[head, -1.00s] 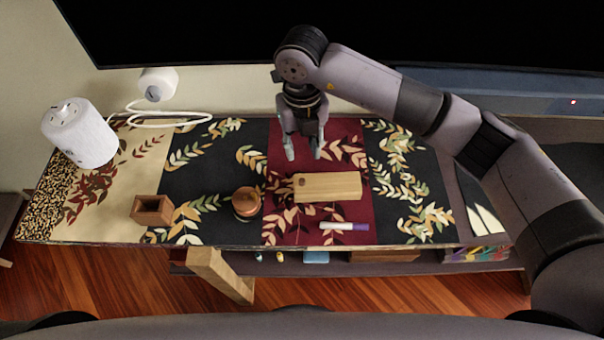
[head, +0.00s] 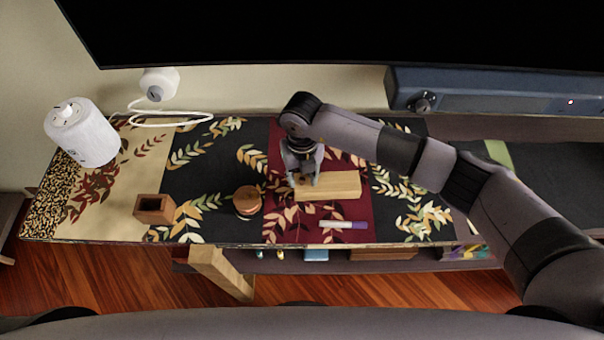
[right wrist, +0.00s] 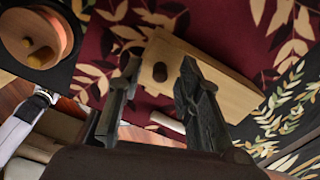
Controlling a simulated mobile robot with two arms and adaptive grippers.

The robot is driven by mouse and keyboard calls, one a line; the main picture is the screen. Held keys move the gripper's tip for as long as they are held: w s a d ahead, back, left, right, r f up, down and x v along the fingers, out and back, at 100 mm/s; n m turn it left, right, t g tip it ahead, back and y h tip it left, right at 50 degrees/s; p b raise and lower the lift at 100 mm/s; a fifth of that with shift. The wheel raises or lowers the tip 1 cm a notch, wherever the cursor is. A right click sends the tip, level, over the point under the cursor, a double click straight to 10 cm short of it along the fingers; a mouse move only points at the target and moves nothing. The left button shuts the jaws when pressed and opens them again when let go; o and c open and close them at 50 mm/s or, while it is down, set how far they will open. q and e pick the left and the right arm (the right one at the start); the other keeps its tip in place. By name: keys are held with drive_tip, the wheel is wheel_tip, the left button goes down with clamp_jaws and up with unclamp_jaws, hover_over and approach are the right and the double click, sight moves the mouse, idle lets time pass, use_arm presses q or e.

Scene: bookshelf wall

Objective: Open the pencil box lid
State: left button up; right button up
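The pencil box (head: 335,186) is a long light-wood box with a flat lid, lying on the red strip of the patterned cloth. In the right wrist view the pencil box (right wrist: 205,75) shows a dark round notch (right wrist: 160,72) near its left end. My right gripper (head: 304,182) is over the box's left end. In the right wrist view its two fingers (right wrist: 158,80) are apart, with the notched end showing between them and nothing held. I cannot tell whether a fingertip touches the lid. My left gripper is not in view.
A marker (head: 343,224) lies in front of the box. A round wooden container (head: 247,200) and a square wooden cup (head: 154,209) stand to the left. A white cylinder (head: 82,134) stands far left. A dark screen (head: 330,35) hangs behind the table.

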drive_tip(key=shift+c, duration=0.6)
clamp_jaws()
